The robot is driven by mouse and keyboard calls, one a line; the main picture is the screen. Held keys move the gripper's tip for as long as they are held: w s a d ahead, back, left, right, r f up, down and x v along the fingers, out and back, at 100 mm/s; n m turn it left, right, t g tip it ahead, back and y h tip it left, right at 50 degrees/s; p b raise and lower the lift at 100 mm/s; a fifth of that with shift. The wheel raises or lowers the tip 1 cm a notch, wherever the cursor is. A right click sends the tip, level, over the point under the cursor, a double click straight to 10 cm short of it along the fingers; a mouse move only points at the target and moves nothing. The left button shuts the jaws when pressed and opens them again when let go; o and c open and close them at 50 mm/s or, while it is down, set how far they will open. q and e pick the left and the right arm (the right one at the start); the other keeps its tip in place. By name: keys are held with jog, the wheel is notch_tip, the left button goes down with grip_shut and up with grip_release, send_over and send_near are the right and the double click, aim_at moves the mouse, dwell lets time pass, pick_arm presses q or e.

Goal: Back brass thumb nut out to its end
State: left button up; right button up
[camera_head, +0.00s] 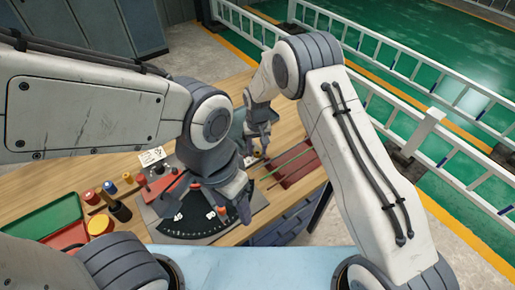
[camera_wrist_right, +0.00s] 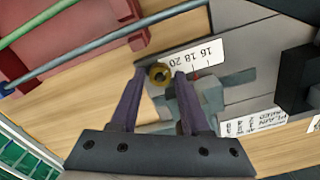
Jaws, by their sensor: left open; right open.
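My right gripper (camera_wrist_right: 161,80) is open, with one dark finger on each side of the nut. I cannot tell whether either finger touches it. In the head view my right gripper (camera_head: 258,150) is at the far side of the bench and hides most of the nut. My left gripper (camera_head: 214,202) is open above a dark dial plate (camera_head: 185,222) with white marks.
A red rack with long rods (camera_head: 297,166) lies just right of my right gripper. A green tray (camera_head: 42,228) and several small coloured pieces are at the left. A grey block (camera_wrist_right: 208,98) stands close to my right finger. Bare wood (camera_wrist_right: 190,40) shows beyond the nut.

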grip_shut()
jog(key=shift+n, duration=0.3)
jog(key=n+b, duration=0.1)
jog(key=n, duration=0.1)
jog(key=shift+f+n, duration=0.1)
jog(key=shift+n, duration=0.2)
jog(key=n+b, duration=0.1)
jog(key=n, duration=0.2)
jog(key=shift+n+b, duration=0.3)
jog(key=shift+n, duration=0.1)
jog(key=n+b, duration=0.1)
jog(key=n, duration=0.3)
jog(key=shift+n+b, duration=0.3)
jog(key=shift+n, duration=1.9)
